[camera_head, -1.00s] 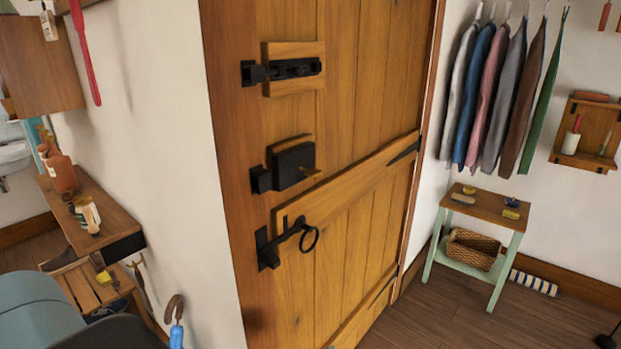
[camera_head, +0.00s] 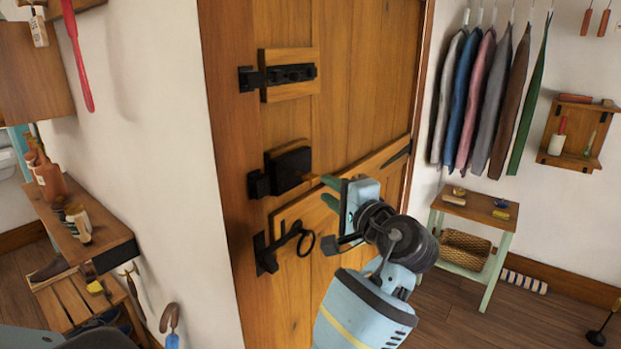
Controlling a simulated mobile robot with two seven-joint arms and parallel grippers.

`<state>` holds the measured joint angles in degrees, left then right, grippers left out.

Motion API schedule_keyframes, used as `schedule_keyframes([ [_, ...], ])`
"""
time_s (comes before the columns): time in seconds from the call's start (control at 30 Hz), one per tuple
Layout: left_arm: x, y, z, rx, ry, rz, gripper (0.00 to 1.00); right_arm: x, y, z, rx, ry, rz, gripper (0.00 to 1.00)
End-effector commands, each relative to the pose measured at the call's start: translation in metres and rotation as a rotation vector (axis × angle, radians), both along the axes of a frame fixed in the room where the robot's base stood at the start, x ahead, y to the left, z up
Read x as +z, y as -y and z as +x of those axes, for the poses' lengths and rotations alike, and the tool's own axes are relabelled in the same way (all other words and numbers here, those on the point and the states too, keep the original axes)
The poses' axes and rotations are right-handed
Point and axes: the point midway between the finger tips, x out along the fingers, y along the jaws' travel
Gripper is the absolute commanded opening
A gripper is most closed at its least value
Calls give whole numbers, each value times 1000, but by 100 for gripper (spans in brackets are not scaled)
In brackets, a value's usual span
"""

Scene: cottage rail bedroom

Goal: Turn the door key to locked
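The wooden door (camera_head: 375,90) is closed and carries a black lock box (camera_head: 290,168). A small brass-coloured key (camera_head: 311,177) sticks out from the lock's right side. Nothing shows held between the fingers. My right gripper is not in view.
A black sliding bolt (camera_head: 290,74) sits above the lock, and a ring-handled latch (camera_head: 290,244) below it. A small green-legged table (camera_head: 472,208) stands right of the door under hanging clothes (camera_head: 485,100). A wooden shelf (camera_head: 105,250) juts out at left.

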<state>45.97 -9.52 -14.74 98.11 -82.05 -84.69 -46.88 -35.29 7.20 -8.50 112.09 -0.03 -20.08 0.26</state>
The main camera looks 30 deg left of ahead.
Motion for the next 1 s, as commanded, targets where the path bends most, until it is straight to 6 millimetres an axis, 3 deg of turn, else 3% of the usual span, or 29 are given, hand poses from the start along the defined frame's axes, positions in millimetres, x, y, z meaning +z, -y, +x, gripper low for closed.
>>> schedule_keyframes([
  [0.6,0,-64,32,-1,1,2,26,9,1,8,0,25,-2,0],
  [1.0,-1,-70,36,-2,1,0,25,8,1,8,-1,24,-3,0],
])
